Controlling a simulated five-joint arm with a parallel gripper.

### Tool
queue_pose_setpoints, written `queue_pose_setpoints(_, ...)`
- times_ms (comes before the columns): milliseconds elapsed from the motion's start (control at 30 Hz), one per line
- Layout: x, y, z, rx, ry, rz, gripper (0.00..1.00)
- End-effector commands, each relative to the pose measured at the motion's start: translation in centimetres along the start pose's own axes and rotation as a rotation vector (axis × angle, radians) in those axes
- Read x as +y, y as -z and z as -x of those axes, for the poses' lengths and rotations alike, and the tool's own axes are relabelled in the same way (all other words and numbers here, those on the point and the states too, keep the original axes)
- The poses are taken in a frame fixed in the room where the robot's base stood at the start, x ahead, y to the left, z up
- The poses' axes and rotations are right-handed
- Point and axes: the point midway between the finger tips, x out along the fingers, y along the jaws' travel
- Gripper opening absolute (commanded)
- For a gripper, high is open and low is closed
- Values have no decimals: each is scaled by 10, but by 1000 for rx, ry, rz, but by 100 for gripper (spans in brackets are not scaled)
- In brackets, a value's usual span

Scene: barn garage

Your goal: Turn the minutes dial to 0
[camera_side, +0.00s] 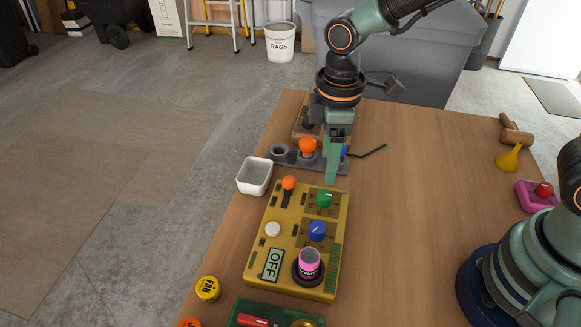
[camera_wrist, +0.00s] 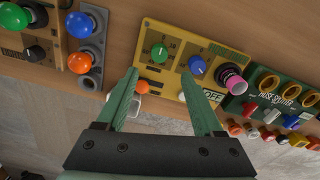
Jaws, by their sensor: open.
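A yellow control panel (camera_side: 258,250) lies on the table. It carries a green dial (camera_side: 324,199), a blue dial (camera_side: 317,231) and a pink-topped knob (camera_side: 309,262) on a dark base. I cannot read which one is the minutes dial. The panel also has an orange slider knob (camera_side: 289,183), a white button (camera_side: 273,229) and a display reading OFF (camera_side: 272,264). My gripper (camera_side: 331,181) is above the panel's far end, empty. In the wrist view my gripper (camera_wrist: 160,72) has its fingers apart, with the green dial (camera_wrist: 159,52) just beyond the fingertips and the blue dial (camera_wrist: 197,66) to the right.
A grey rack (camera_side: 330,166) with an orange ball (camera_side: 308,146) and a partly hidden blue ball stands behind the panel. A white bowl (camera_side: 254,176) is at its left. A green panel (camera_side: 240,308) lies in front. The table's right middle is clear.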

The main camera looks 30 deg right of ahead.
Motion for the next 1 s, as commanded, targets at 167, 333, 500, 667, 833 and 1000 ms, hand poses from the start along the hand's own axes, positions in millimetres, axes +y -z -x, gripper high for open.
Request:
queue_pose_setpoints(167, 0, 0, 22, 1, -1, 1, 69)
queue_pose_setpoints(333, 0, 0, 28, -1, 0, 1, 69)
queue_pose_setpoints(500, 0, 0, 29, -1, 1, 1, 69)
queue_pose_setpoints(667, 1, -2, 31, 5, -3, -11, 69)
queue_pose_setpoints(833, 16, -22, 51, 61, -39, -142, 69)
queue_pose_setpoints(1000, 34, -62, 82, 163, -100, -390, 69)
